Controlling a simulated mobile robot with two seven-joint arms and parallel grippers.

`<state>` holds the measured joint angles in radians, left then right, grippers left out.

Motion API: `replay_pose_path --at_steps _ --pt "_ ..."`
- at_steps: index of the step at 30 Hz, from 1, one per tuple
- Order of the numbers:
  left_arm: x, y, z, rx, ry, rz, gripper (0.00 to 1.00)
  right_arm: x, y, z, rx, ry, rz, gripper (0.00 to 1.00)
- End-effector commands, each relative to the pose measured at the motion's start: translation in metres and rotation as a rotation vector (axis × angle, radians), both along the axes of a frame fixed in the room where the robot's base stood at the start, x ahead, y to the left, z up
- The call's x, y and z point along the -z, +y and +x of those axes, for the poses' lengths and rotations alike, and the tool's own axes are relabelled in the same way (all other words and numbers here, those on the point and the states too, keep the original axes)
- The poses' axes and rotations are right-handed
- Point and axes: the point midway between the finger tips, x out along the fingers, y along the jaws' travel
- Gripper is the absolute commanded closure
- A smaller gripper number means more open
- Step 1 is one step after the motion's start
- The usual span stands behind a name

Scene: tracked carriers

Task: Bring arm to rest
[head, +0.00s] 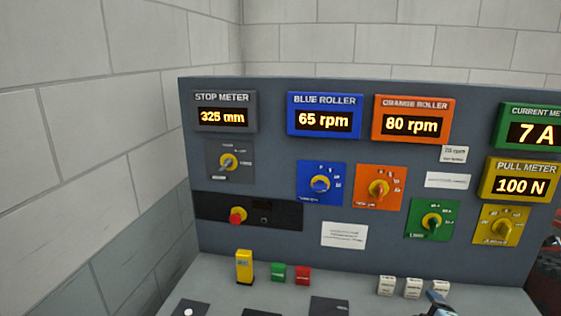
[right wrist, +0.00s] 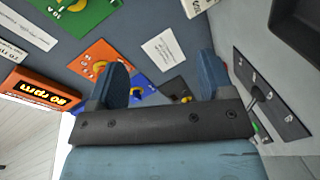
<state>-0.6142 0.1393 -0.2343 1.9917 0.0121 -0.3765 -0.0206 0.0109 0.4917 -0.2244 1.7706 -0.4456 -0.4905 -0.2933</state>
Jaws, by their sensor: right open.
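My right gripper (right wrist: 162,72) is open in the right wrist view, with its two blue fingers apart and nothing between them. Its fingers point toward the control panel (right wrist: 135,25), which looks turned in that view. In the head view, a small blue-grey part that looks like my right gripper (head: 438,303) shows at the bottom edge, right of centre, over the front of the console. The rest of the right arm is out of the head view. My left gripper is in neither view.
The upright panel (head: 330,275) carries meters such as the stop meter (head: 222,112) and several knobs. A red button (head: 238,215) sits at the left. The desk ledge (head: 215,275) holds a yellow block (head: 244,267) and small blocks. Block walls (head: 60,130) stand left and behind.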

Motion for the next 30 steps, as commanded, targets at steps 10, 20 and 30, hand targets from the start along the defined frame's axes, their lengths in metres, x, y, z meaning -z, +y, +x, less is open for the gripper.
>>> replay_pose_path --at_steps 10,20,30 --pt "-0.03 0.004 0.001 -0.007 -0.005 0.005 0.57 0.105 0.142 -0.196 0.031 0.306 0.756 0.26" --pt "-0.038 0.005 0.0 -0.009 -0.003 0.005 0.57 0.113 0.192 -0.288 0.151 0.416 1.122 0.26" --pt "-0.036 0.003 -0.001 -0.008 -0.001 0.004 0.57 0.114 0.193 -0.29 0.154 0.418 1.131 0.26"
